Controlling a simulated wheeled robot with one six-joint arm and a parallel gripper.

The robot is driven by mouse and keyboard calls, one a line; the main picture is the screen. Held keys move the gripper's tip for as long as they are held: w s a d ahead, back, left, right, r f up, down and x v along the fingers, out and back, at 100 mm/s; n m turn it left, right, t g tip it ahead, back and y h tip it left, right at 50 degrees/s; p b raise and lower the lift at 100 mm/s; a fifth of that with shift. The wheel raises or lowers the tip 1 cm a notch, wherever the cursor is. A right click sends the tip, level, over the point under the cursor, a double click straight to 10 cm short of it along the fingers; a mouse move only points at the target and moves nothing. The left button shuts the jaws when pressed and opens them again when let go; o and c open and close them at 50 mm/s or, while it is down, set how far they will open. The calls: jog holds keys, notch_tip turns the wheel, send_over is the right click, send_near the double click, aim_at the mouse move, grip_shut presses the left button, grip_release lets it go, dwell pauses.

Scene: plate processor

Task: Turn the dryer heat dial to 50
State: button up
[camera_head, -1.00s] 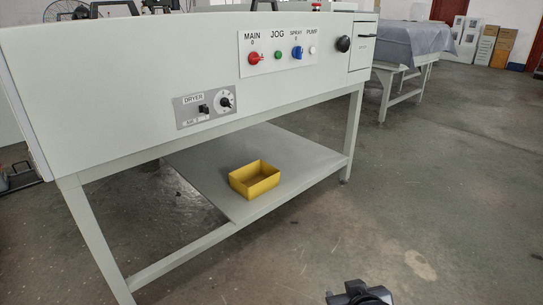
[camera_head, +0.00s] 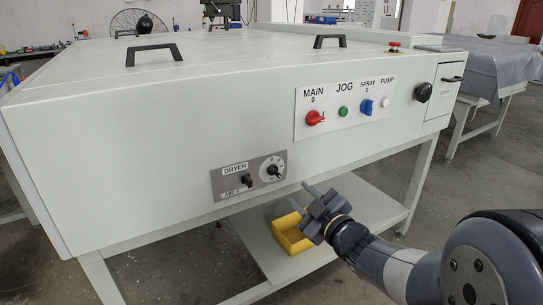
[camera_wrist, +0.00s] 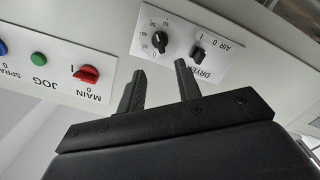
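The dryer heat dial (camera_head: 272,170) is a round black knob with a white scale on the grey DRYER panel (camera_head: 222,189), on the machine's front. In the wrist view the dial (camera_wrist: 160,41) appears upside down, just beyond my fingertips, with numbers around it; its exact setting is too small to tell. My gripper (camera_head: 301,197) is to the lower right of the dial in the head view, apart from it. In the wrist view my gripper (camera_wrist: 159,72) has its two fingers spread with nothing between them. The black AIR switch (camera_wrist: 197,54) sits beside the dial.
The red MAIN switch (camera_head: 316,118), green JOG button (camera_head: 343,112), blue SPRAY switch (camera_head: 367,107) and white PUMP button (camera_head: 386,102) are above right. A black knob (camera_head: 423,92) is farther right. A yellow bin (camera_head: 292,238) sits on the lower shelf, partly behind my gripper.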

aim_at(276, 174)
jog(key=b+x, duration=0.2)
jog(key=x, duration=0.9)
jog(key=shift+s+a+r, duration=0.1)
jog(key=shift+a+r, duration=0.05)
jog(key=shift+c, duration=0.4)
jog(key=c, duration=0.5)
jog(key=shift+n+b, duration=0.4)
jog(key=shift+b, duration=0.15)
jog(key=shift+n+b, duration=0.3)
jog(key=shift+n, duration=0.1)
jog(key=o, duration=0.6)
